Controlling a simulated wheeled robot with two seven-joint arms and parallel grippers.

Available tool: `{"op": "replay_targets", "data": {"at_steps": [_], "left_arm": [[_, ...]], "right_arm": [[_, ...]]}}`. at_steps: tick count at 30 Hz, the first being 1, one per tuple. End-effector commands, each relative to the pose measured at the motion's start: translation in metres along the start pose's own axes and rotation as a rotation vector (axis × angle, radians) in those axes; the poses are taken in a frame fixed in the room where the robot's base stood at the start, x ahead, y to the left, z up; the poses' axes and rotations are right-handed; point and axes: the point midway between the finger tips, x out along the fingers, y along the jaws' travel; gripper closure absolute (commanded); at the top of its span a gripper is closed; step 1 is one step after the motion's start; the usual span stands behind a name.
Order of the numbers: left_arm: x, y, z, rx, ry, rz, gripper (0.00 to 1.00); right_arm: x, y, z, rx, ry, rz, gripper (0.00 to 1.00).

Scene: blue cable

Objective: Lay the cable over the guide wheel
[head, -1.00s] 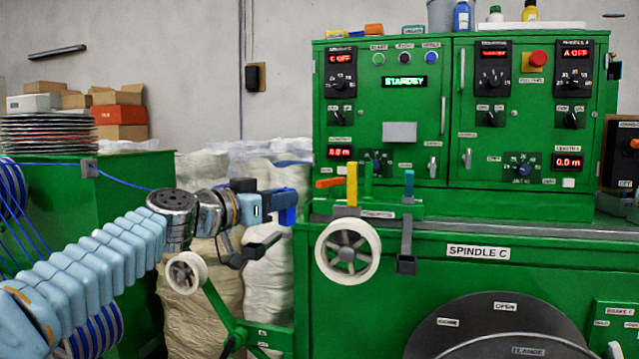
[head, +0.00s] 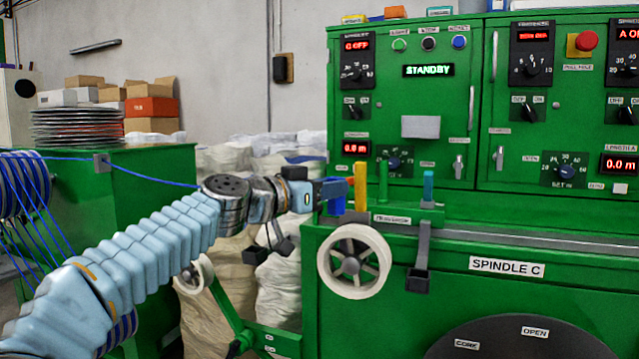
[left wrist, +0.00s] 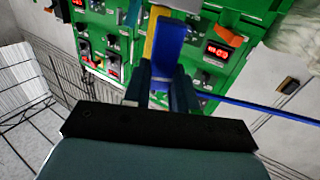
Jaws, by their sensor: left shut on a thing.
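The blue cable (head: 150,178) runs from a bracket on the left cabinet to behind my left arm. In the left wrist view, the cable (left wrist: 255,105) stretches from the jaws off to the right. My left gripper (head: 338,192) is shut on the cable's end, where a blue block (left wrist: 170,45) shows between the fingers. In the head view the gripper is just above and slightly left of the larger white spoked wheel (head: 329,268) on the green machine. A smaller white wheel (head: 190,282) on a green arm is lower left, partly hidden by my arm. No cable is visible on the larger wheel.
A yellow upright (head: 360,185) and a green post stand close to the gripper. A grey bracket (head: 420,265) with a blue top is right of the wheel. The green control panel (head: 420,100) rises behind. White sacks (head: 285,290) stand between the machine and the left cabinet.

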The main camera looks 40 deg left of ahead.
Motion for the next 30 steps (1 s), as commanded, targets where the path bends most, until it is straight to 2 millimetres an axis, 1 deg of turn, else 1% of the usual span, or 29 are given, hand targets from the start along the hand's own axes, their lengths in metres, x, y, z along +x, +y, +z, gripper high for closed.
{"op": "replay_targets", "data": {"at_steps": [1, 14, 16, 30], "left_arm": [[0.002, 0.004, -0.002, -0.001, 0.0, 0.002, 1.0], [0.018, 0.035, -0.002, 0.001, 0.0, 0.002, 1.0], [0.021, 0.04, 0.0, 0.0, 0.0, 0.001, 1.0], [0.039, 0.073, 0.0, 0.0, -0.001, 0.001, 1.0]], "right_arm": [[-0.004, -0.002, 0.0, 0.0, 0.0, 0.0, 0.57], [-0.019, -0.008, 0.0, -0.003, -0.001, -0.002, 0.57], [-0.016, -0.007, 0.0, -0.003, -0.001, -0.002, 0.57], [-0.016, -0.007, 0.0, -0.003, -0.002, -0.002, 0.57]]}}
